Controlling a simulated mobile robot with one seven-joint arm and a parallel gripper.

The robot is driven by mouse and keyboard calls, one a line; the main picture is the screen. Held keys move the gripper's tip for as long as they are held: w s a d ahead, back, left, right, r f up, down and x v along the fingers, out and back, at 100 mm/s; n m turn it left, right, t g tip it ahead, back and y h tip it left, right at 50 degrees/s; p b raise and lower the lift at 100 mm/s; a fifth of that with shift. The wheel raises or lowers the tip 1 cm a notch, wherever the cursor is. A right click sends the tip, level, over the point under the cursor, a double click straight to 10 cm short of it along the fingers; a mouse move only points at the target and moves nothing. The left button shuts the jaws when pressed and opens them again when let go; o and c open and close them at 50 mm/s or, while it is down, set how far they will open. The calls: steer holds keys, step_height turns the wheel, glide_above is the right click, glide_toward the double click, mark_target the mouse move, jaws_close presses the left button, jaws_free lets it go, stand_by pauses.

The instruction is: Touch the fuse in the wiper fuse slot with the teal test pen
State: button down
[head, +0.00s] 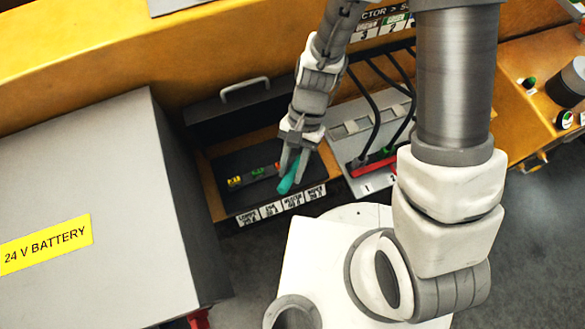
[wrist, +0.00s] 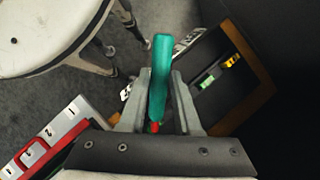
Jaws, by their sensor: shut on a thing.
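The teal test pen (head: 289,178) is held between the fingers of my gripper (head: 294,160), over the right part of the black fuse box (head: 222,166). In the wrist view my gripper (wrist: 158,103) is shut on the teal pen (wrist: 162,75). A yellow fuse (head: 234,182) and a green fuse (head: 257,173) show in the box; both also show in the wrist view, the yellow (wrist: 232,61) and the green (wrist: 207,83). A bit of red shows by my fingers; I cannot tell whether it is a fuse. The right-hand slots are mostly hidden, and contact cannot be told.
A white label strip (head: 280,205) runs along the box's front edge, its small words hard to read. A raised lid with a handle (head: 245,90) stands behind. A grey connector panel (head: 352,128) with black cables is at the right, the 24 V battery (head: 90,200) at the left.

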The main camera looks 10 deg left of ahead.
mark_target(292, 172)
steer(key=shift+r+p, duration=2.35)
steer(key=shift+r, duration=0.65)
